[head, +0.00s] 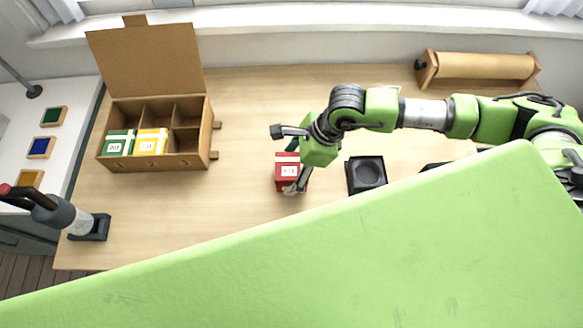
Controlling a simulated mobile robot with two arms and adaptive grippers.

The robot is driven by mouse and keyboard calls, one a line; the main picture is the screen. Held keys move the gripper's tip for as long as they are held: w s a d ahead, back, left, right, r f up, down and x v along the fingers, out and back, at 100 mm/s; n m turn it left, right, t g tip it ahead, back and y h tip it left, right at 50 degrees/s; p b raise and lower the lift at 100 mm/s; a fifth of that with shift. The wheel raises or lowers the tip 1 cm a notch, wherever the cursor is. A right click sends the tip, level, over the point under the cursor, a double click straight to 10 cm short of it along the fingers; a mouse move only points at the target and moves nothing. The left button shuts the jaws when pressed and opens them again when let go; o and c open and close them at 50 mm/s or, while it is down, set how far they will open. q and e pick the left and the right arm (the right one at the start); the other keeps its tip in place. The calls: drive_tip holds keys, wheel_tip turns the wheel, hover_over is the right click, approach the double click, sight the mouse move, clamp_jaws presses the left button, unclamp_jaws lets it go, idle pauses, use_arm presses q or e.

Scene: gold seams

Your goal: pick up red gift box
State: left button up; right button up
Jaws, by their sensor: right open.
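The red gift box (287,166) stands on the wooden table near the middle of the head view, with a white label on its front. My right gripper (286,161) is open at the box. One finger is at the box's far side and the other is by its near right edge, partly covering it. I cannot tell whether either finger touches the box. My left gripper does not show.
An open cardboard box (211,140) with compartments holds a green box (117,144) and a yellow box (150,142). A black square holder (366,175) is right of the red box. A paper roll (483,66) lies at the back. A large green surface hides the foreground.

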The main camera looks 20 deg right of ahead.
drive_tip(key=shift+f, duration=0.1)
drive_tip(key=c, duration=1.4)
